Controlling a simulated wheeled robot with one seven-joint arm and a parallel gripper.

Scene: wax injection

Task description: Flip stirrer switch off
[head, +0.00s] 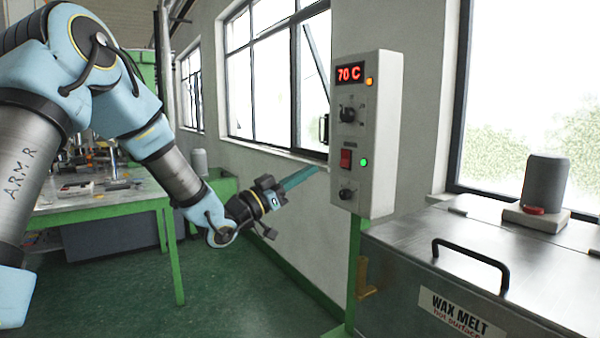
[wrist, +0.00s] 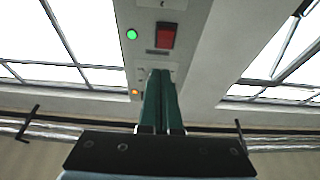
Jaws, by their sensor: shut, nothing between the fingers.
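The control box (head: 368,135) stands on a green post and shows a red "70 C" display (head: 350,73). The red rocker switch (head: 345,158) is on its front, between two black knobs, with a lit green lamp (head: 364,162) beside it. The wrist view also shows the red switch (wrist: 165,35) and the green lamp (wrist: 132,34), with an orange lamp (wrist: 135,92) near the fingers. My gripper (head: 316,169) is shut and empty, its teal fingers pointing at the box just left of the switch. In the wrist view its fingertips (wrist: 160,72) overlap the panel; contact cannot be told.
A steel wax melt tank (head: 480,260) with a black handle (head: 470,262) stands at the right. A grey stirrer motor (head: 545,182) sits on its lid. A green workbench (head: 110,200) is at the left. The green floor between is clear.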

